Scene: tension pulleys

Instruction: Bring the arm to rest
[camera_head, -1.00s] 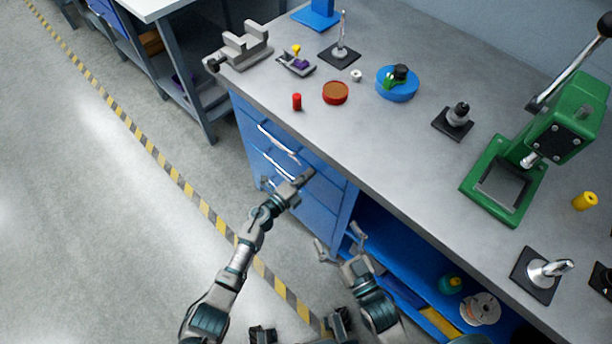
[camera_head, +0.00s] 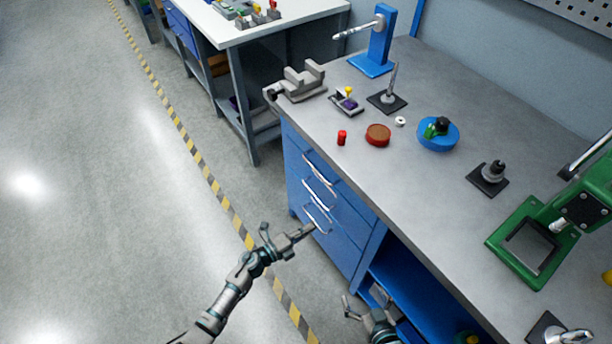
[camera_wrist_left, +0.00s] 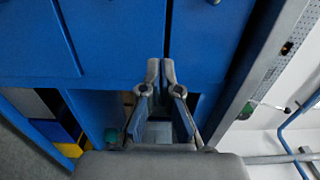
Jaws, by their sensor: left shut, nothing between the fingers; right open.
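My left gripper (camera_head: 310,229) is shut and empty. In the head view it is low beside the blue drawer cabinet (camera_head: 340,237), its tips near the lowest drawer handle (camera_head: 317,217); I cannot tell whether they touch. In the left wrist view the closed fingertips (camera_wrist_left: 160,66) point at blue cabinet fronts (camera_wrist_left: 110,40). My left arm reaches in from the bottom left, below the worktop. My right gripper (camera_head: 362,297) is open and empty at the bottom, in front of the cabinet's open shelf (camera_head: 400,265). Its arm is mostly cut off by the frame.
The grey worktop (camera_head: 430,200) carries a vise (camera_head: 302,82), a red cylinder (camera_head: 341,138), a brown-red disc (camera_head: 378,135), a blue round tray (camera_head: 450,144) and a green press (camera_head: 525,245). Open floor (camera_head: 110,210) lies left, with a striped tape line (camera_head: 200,168).

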